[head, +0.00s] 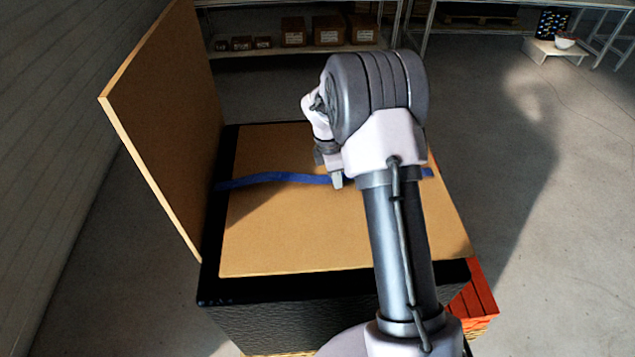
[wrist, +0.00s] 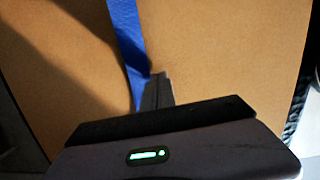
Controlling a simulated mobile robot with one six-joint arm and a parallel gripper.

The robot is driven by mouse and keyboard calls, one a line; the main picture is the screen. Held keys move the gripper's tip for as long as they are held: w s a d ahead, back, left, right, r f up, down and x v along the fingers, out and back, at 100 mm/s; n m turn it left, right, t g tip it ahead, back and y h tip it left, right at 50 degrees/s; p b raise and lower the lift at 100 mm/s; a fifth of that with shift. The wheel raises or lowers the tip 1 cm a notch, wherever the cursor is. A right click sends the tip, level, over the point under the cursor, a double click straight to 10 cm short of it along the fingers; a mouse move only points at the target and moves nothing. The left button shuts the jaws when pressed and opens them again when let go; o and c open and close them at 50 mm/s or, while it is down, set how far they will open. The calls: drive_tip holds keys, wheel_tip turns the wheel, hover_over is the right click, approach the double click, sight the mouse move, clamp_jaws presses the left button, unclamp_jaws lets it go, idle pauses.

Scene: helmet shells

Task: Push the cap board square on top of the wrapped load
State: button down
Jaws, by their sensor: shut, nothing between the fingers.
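The cap board (head: 290,232), a flat tan panel, lies on top of the black wrapped load (head: 290,318). It sits slightly turned, with a black strip of the load showing along its left and front edges. Its right side is partly hidden by my arm. A blue strap (head: 270,178) runs across the board from left to right. My gripper (head: 336,184) is shut and empty, pointing down over the board near the strap. In the wrist view the closed fingers (wrist: 157,92) are beside the strap (wrist: 128,45), over the tan board (wrist: 215,55). I cannot tell whether they touch it.
A tall tan panel (head: 165,120) stands upright along the load's left side. A red-orange slatted piece (head: 476,295) shows below the load at the right. Shelves with cardboard boxes (head: 328,30) stand at the back.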

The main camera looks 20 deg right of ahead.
drive_tip(key=shift+s+d+f+b, duration=0.15)
drive_tip(key=shift+d+f+b, duration=0.3)
drive_tip(key=shift+d+f, duration=0.2)
drive_tip(key=shift+s+f, duration=0.15)
